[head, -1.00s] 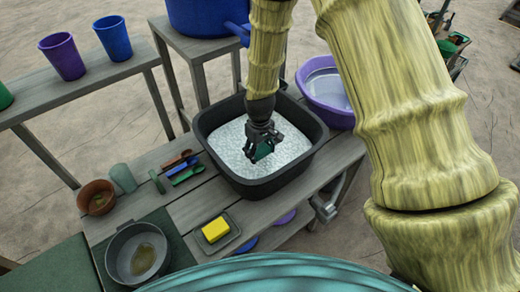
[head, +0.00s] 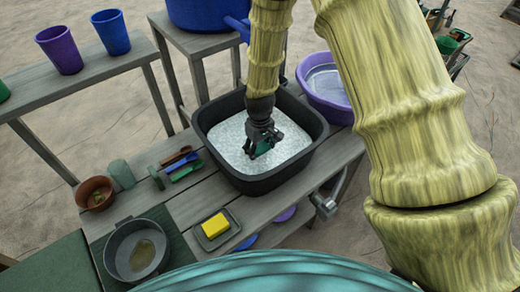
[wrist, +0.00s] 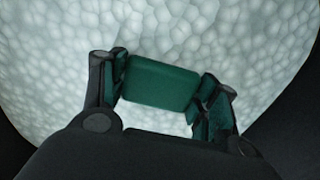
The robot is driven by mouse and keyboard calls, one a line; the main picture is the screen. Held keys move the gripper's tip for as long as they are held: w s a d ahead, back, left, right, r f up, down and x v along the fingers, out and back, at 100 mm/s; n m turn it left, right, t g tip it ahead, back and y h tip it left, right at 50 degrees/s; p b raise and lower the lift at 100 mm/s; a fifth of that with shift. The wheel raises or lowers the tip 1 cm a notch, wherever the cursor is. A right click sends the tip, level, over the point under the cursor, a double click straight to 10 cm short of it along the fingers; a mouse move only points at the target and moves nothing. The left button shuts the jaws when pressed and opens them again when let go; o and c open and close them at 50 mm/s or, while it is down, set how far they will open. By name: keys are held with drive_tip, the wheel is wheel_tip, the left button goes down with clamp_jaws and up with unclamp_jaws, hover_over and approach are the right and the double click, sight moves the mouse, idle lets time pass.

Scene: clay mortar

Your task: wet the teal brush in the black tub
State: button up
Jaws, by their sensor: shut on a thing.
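The black tub (head: 258,184) stands on the wooden bench and holds a pale, bubbly, foam-like liquid (head: 292,134). My gripper (head: 262,150) points down inside the tub's rim, over or at the liquid. In the wrist view my gripper (wrist: 162,90) is shut on a dark teal block-like piece, the teal brush (wrist: 162,83), with one finger on each side. The brush's lower part and bristles are hidden. I cannot tell how far it dips into the liquid.
A purple basin (head: 326,88) stands right behind the tub. Left of the tub lie several small tools (head: 180,166), a green cup (head: 122,174) and a terracotta pot (head: 96,194). A yellow sponge (head: 214,226) on a dish and a grey pan (head: 136,250) are nearer.

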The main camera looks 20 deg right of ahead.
wheel_tip(320, 180, up, 17)
drive_tip(key=p, duration=1.2)
drive_tip(key=shift+f, duration=0.15)
